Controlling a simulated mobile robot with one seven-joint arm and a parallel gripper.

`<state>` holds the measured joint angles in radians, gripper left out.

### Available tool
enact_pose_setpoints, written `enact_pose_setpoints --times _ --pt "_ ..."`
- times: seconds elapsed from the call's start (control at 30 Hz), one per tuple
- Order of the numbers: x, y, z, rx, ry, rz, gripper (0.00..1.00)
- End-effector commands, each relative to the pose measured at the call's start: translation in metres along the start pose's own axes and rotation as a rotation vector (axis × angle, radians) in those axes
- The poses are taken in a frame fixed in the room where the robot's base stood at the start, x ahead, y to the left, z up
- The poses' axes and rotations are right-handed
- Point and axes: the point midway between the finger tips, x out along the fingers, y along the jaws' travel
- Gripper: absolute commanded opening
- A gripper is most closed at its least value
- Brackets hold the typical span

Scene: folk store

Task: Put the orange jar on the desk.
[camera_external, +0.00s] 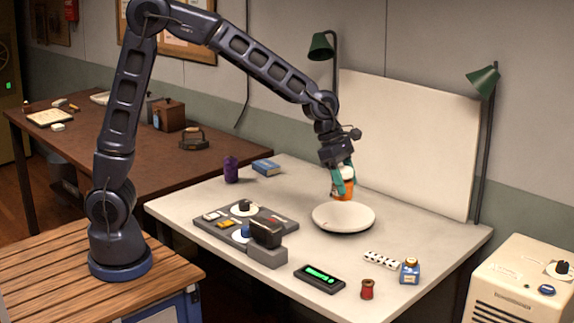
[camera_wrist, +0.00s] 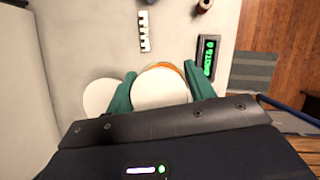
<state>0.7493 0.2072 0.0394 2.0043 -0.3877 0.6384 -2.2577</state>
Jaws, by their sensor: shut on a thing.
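The orange jar (camera_external: 343,188) has a white lid and is held between the teal fingers of my gripper (camera_external: 343,180). The jar is above the back edge of a round white plate or shallow bowl (camera_external: 343,217) on the white desk (camera_external: 280,187). In the wrist view, the jar's white lid (camera_wrist: 160,88) fills the space between the fingers of my gripper (camera_wrist: 160,90), with a thin orange rim showing. The white dish (camera_wrist: 99,97) shows partly at the left. The exact gap between jar and dish cannot be told.
A grey panel with a dark device (camera_external: 266,233) stands at the desk's left front. A white board (camera_external: 405,140) stands behind.

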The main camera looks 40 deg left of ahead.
Motion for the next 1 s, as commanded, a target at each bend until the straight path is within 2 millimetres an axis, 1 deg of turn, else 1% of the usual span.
enact_pose_setpoints --times 0.03,0.07,0.17,0.3,0.37,0.5,0.67,0.8,0.87,1.0 --pt "-0.003 0.011 -0.007 -0.02 0.0 0.009 0.27" --pt "-0.005 0.017 -0.011 -0.032 0.0 0.014 0.27" --pt "-0.013 0.044 -0.03 -0.087 0.0 0.037 0.27" --pt "-0.027 0.085 -0.064 -0.175 0.001 0.075 0.27" --pt "-0.033 0.102 -0.079 -0.212 0.002 0.09 0.27" --pt "-0.049 0.138 -0.117 -0.301 0.003 0.127 0.27" --pt "-0.069 0.174 -0.163 -0.4 0.003 0.169 0.27" --pt "-0.087 0.202 -0.206 -0.489 0.004 0.206 0.27" --pt "-0.095 0.212 -0.225 -0.527 0.005 0.221 0.27" --pt "-0.113 0.233 -0.27 -0.614 0.006 0.257 0.27"
